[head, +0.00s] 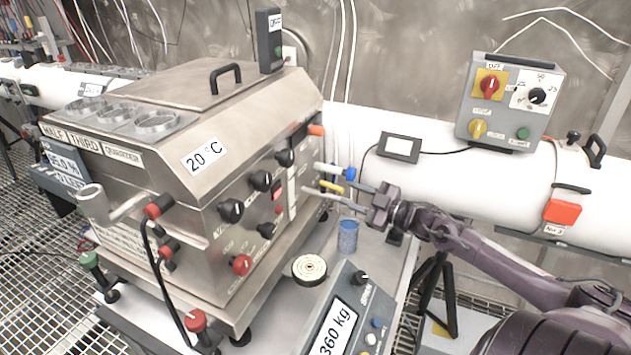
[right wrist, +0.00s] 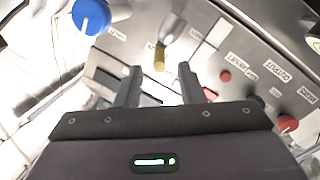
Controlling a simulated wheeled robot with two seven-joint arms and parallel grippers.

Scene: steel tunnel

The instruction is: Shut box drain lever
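The steel box (head: 205,155) labelled 20 °C fills the left of the head view. A short metal lever with a yellow tip (head: 334,188) sticks out of its right side. It also shows in the right wrist view (right wrist: 159,58), between and just beyond my fingertips. A blue-tipped lever (head: 348,173) is close beside it, seen as a blue knob (right wrist: 92,15) in the wrist view. I cannot read which lever is marked drain. My right gripper (head: 354,195) is open, its fingers (right wrist: 158,78) pointing at the yellow tip with nothing between them. My left gripper is not in view.
Black knobs (head: 231,211) and a red knob (head: 242,265) line the box's front. A white pipe (head: 440,184) and a switch box (head: 510,103) are behind.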

